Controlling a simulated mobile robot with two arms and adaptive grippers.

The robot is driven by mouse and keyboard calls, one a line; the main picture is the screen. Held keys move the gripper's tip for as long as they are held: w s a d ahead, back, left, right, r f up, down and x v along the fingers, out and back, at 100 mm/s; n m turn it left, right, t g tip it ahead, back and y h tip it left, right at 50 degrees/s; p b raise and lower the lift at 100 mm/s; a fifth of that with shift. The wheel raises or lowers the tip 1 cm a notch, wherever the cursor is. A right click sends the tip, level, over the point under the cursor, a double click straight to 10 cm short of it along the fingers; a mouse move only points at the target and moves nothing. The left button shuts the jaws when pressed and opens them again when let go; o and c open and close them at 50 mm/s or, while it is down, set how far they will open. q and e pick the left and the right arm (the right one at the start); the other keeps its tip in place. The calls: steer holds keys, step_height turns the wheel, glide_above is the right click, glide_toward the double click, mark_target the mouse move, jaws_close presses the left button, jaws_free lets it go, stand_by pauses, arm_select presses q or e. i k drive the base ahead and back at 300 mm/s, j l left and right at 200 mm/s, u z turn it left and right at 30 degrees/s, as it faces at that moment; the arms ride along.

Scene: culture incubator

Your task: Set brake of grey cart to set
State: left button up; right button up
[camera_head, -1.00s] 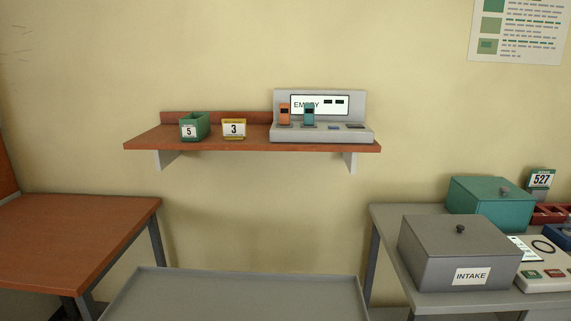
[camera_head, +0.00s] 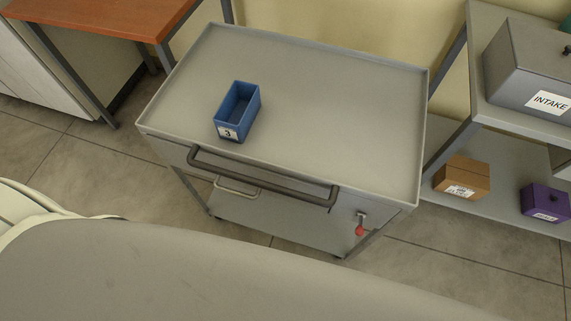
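The grey cart (camera_head: 330,95) stands in front of me with its flat rimmed top in full view. A dark push handle (camera_head: 262,175) runs along its near side. A small lever with a red knob (camera_head: 360,230), which looks like the brake, hangs at the cart's near right corner, with the knob at its lower end. I see no readable marking beside the lever. A blue bin (camera_head: 237,110) labelled 3 sits on the cart top, left of the middle. Neither of my grippers is in view.
A brown-topped table (camera_head: 110,20) stands at the back left. A grey shelf table on the right holds the INTAKE box (camera_head: 530,70), with a brown box (camera_head: 462,178) and a purple box (camera_head: 545,202) on its lower shelf. Tiled floor (camera_head: 100,165) is open left of the cart.

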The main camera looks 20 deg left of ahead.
mark_target(359, 230)
steer(key=j+z, duration=0.2)
steer(key=z, duration=0.15)
steer(key=k+j+z, duration=0.1)
steer(key=z, duration=0.25)
steer(key=k+j+z, duration=0.1)
steer(key=z, duration=0.25)
steer(key=j+z, duration=0.2)
steer(key=j, duration=0.15)
